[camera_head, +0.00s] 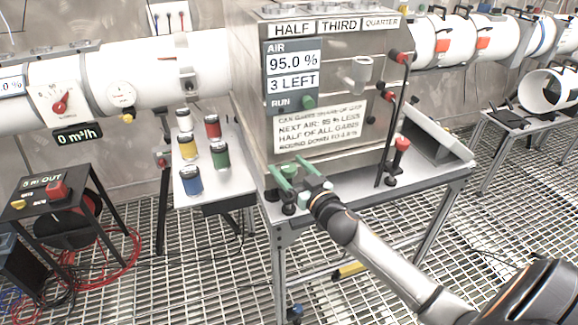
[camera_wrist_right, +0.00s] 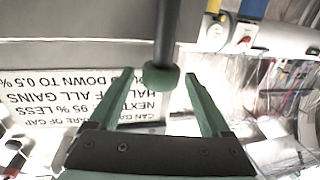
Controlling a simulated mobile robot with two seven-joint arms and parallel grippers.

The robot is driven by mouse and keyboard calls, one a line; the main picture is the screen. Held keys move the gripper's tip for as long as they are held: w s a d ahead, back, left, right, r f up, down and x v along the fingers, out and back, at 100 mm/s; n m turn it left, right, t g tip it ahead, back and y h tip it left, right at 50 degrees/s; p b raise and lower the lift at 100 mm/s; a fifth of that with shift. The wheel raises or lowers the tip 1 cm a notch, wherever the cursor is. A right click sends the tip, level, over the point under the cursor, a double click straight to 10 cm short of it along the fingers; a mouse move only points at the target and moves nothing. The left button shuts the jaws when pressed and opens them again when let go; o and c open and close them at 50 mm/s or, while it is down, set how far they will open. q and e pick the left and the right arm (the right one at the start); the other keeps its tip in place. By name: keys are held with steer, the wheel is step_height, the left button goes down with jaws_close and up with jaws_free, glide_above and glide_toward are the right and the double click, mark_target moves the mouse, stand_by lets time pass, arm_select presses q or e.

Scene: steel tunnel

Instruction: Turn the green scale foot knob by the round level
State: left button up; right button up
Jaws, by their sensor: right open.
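My right gripper (camera_head: 286,165) has two green fingers and is at the lower front left corner of the steel box (camera_head: 345,125) on the table. In the right wrist view, the green knob (camera_wrist_right: 160,78) sits on a dark stem between the spread fingertips, with a gap on each side. The gripper is open and holds nothing. In the head view I cannot make out the knob behind the fingers. I cannot pick out the round level in either view. My left gripper is in neither view.
A side shelf (camera_head: 213,195) left of the box carries several coloured jars. A dark rod with red knobs (camera_head: 401,145) stands at the box's right front. A green button (camera_head: 309,101) is on the box's panel. The grated floor in front is mostly clear.

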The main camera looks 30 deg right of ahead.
steer(key=shift+w, duration=0.25)
steer(key=shift+c, duration=0.3)
jaws_close()
